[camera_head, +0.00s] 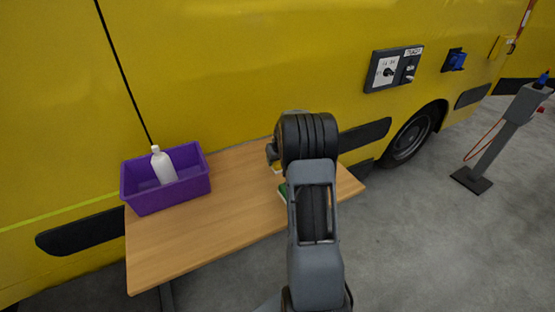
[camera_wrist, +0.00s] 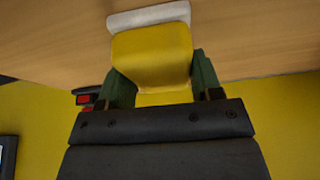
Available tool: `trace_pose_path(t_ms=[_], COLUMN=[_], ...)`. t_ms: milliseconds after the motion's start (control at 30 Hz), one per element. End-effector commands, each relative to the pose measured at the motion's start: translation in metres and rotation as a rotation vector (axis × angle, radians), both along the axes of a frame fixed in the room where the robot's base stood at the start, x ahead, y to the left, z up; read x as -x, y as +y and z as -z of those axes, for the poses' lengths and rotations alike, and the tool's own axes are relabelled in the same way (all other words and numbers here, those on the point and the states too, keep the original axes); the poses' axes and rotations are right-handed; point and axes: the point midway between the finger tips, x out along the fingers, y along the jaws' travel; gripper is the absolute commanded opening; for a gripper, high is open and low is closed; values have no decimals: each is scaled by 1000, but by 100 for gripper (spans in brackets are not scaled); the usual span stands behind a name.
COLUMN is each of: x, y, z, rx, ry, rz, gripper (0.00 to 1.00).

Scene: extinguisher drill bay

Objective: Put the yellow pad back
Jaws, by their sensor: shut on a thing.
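The yellow pad (camera_wrist: 152,48) is between the two green fingers of my gripper (camera_wrist: 162,78) in the wrist view, and the fingers are shut on it. A white piece (camera_wrist: 148,16) shows at the pad's far end, against the wooden table; I cannot tell if it is part of the pad or apart from it. In the head view my arm hides most of the gripper and pad, over the right part of the table (camera_head: 200,240). Only a small yellow bit shows beside the wrist. Whether the pad touches the table is not clear.
A purple bin (camera_head: 150,202) with a white bottle (camera_head: 163,166) stands on the table's left. The table's middle is bare. The yellow vehicle (camera_head: 230,70) stands behind, with a switch panel (camera_head: 394,68) and blue socket (camera_head: 455,60). A grey post (camera_head: 500,132) stands on the right.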

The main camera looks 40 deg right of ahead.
Motion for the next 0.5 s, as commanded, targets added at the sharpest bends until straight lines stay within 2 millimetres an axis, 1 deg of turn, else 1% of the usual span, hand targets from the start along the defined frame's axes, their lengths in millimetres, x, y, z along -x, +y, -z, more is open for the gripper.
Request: trace_pose_path(t_ms=[100, 133, 400, 433, 500], x=[1, 1, 1, 1, 1], y=[0, 0, 0, 0, 0], z=[1, 1, 1, 1, 1], rx=[-2, -2, -2, -2, -2], ry=[3, 4, 3, 3, 3], rz=[0, 0, 0, 0, 0], gripper=[33, 61, 87, 88, 88])
